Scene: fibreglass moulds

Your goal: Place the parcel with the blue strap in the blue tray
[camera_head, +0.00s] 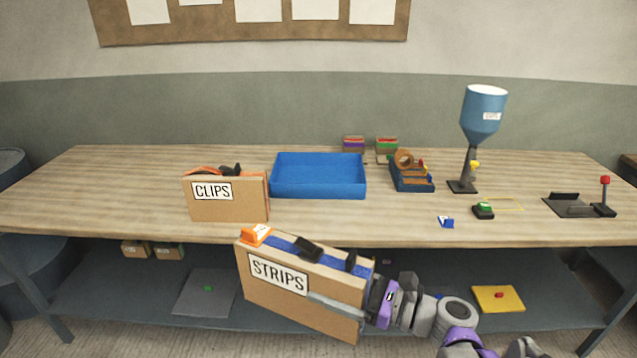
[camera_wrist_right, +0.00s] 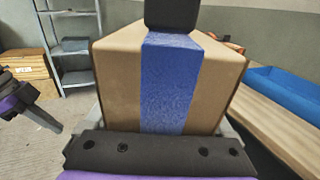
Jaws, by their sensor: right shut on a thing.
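The parcel with the blue strap (camera_head: 290,300) is a brown cardboard box with a STRIPS label, an orange tag and a black handle on top. My right gripper (camera_head: 345,300) is shut on it and holds it slightly tilted in front of the table's front edge. In the right wrist view the parcel (camera_wrist_right: 120,75) fills the middle, its blue strap running down the near face. The blue tray (camera_head: 318,190) stands on the table behind the parcel and looks empty; its edge shows in the right wrist view (camera_wrist_right: 290,92). My left gripper is not in the head view.
A brown CLIPS parcel (camera_head: 230,208) with an orange strap stands left of the tray. A tape dispenser (camera_head: 412,178) stands right of it. A blue funnel on a stand (camera_head: 483,115) is farther right. The wooden table (camera_head: 340,222) is bare in front of the tray.

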